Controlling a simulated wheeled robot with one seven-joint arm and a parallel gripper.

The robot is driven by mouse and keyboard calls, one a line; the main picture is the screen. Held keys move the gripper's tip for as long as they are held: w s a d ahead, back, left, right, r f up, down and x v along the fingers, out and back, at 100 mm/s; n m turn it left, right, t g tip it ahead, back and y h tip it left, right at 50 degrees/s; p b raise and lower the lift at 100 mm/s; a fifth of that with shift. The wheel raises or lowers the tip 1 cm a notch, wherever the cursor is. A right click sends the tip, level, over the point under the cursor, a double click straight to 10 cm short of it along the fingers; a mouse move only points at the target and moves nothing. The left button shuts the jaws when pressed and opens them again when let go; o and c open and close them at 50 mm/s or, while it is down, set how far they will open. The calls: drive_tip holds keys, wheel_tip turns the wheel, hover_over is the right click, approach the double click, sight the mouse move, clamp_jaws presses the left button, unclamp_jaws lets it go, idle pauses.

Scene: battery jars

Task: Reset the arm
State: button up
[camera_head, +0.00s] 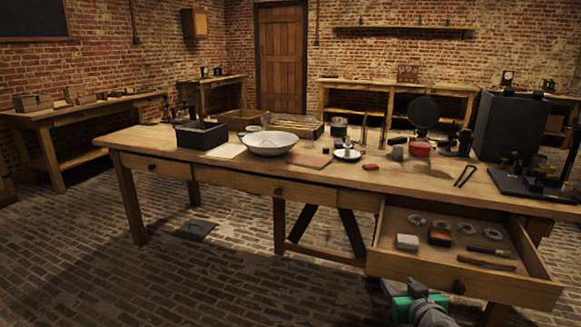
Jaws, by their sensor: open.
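My gripper (403,290) shows at the bottom of the head view, right of the middle, with green and grey parts. It is open, and I see nothing between its jaws. It is just in front of and below the open drawer (461,279) of the wooden table. The rest of my arm is mostly cut off by the bottom edge. Inside the drawer lie a pale block (407,242), a dark red-topped box (440,236), several pale ring-like coils and some thin rods.
The long table (240,176) holds a white bowl (270,143), a dark box (201,135), a small white dish (347,155), a red item (419,149) and a large dark case (513,125).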

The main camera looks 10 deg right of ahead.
drive_tip(key=a+r+n+g+y+p, duration=0.2)
drive_tip(key=a+r+g+y+p, duration=0.1)
drive_tip(key=a+r+p, duration=0.6)
drive_tip(key=s+a+r+g+p, duration=0.7)
drive_tip(key=s+a+r+p, duration=0.5)
drive_tip(key=a+r+p, duration=0.3)
drive_tip(key=shift+a, duration=0.35)
